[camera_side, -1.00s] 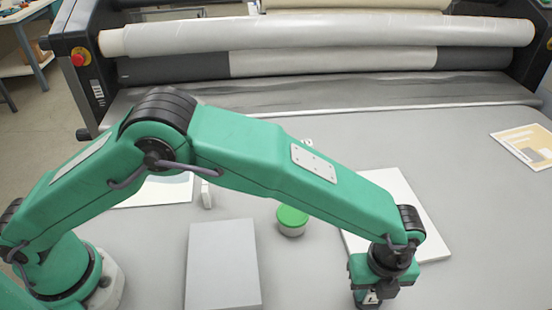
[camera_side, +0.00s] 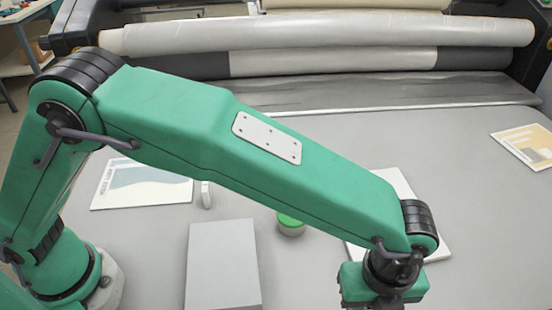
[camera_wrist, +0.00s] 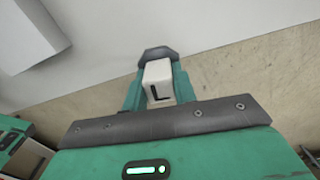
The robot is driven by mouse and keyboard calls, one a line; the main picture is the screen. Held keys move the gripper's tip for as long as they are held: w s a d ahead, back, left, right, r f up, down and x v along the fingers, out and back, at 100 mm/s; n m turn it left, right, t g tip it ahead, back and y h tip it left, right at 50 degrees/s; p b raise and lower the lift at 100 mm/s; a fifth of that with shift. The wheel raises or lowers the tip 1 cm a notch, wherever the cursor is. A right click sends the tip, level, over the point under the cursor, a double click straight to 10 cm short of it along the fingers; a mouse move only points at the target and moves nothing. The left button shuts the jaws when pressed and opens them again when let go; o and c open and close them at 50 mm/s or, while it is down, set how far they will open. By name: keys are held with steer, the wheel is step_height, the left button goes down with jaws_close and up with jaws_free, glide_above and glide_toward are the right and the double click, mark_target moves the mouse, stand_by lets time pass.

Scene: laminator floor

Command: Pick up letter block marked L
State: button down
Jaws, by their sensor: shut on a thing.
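The letter block marked L (camera_wrist: 158,88) is a small whitish cube with a dark L on its face. In the wrist view it sits between the jaws of my gripper (camera_wrist: 158,78), which is shut on it. In the side view my gripper (camera_side: 384,290) is at the bottom right, cut by the frame's lower edge. Its jaws and the block are out of sight there.
A grey box (camera_side: 222,265) stands left of my gripper. A green-lidded round tub (camera_side: 291,222) and a white panel (camera_side: 400,185) lie beyond, partly behind my arm. Printed sheets (camera_side: 140,188) lie left and right. The laminator rollers (camera_side: 320,35) span the back.

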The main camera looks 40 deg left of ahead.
steer(key=shift+s+d+r, duration=0.1)
steer(key=shift+s+r, duration=0.35)
steer(key=shift+s, duration=0.25)
steer(key=shift+s+d+r, duration=0.1)
steer(key=shift+s+r, duration=0.3)
steer(key=shift+s, duration=0.25)
steer(key=shift+s+d+r, duration=0.1)
steer(key=shift+s+r, duration=0.35)
steer(key=shift+s, duration=0.25)
